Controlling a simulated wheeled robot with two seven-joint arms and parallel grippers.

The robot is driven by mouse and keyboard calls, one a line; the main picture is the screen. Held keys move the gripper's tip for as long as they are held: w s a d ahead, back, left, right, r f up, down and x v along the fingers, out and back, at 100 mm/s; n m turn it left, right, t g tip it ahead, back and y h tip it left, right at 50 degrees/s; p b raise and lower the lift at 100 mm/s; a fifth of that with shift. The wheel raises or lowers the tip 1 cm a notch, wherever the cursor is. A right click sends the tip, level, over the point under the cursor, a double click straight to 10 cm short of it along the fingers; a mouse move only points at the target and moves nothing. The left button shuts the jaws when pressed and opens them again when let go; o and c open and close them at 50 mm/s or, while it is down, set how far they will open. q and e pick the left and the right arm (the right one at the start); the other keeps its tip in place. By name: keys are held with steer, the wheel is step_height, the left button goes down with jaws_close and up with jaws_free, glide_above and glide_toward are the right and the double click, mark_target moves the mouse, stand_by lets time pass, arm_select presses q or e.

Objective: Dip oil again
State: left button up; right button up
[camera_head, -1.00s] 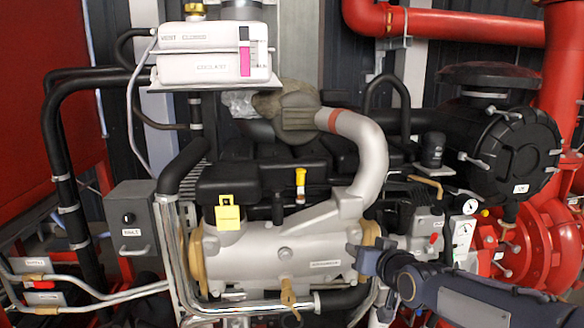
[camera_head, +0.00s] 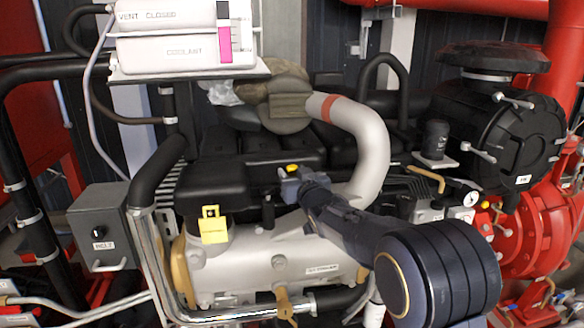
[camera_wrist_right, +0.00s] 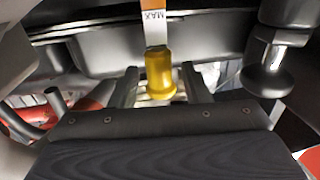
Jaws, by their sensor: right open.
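The dipstick's yellow handle (camera_head: 292,168) shows just above my right gripper (camera_head: 284,188), at the front of the black engine top. In the right wrist view the yellow handle (camera_wrist_right: 160,75) sits between the two fingers of the right gripper (camera_wrist_right: 160,90). A white and orange strip marked MAX (camera_wrist_right: 153,28) adjoins the handle in that view. The right gripper is open around the handle; whether a finger touches it I cannot tell. The gripper hides most of the dipstick in the head view. My left gripper is not in view.
A yellow tag (camera_head: 214,226) hangs on the silver engine body to the left. A silver curved pipe (camera_head: 362,140) rises right behind my right arm. A white coolant tank (camera_head: 185,45) stands upper left, and a grey control box (camera_head: 102,220) is at the left.

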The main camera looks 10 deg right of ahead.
steer(key=shift+w, duration=0.5)
steer(key=shift+c, duration=0.3)
jaws_close()
step_height(320, 180, down, 5)
steer(key=b, duration=0.5)
steer(key=shift+a+r, duration=0.1)
steer(key=shift+c, duration=1)
jaws_free()
steer(key=shift+o, duration=1.3)
steer(key=shift+s, duration=0.1)
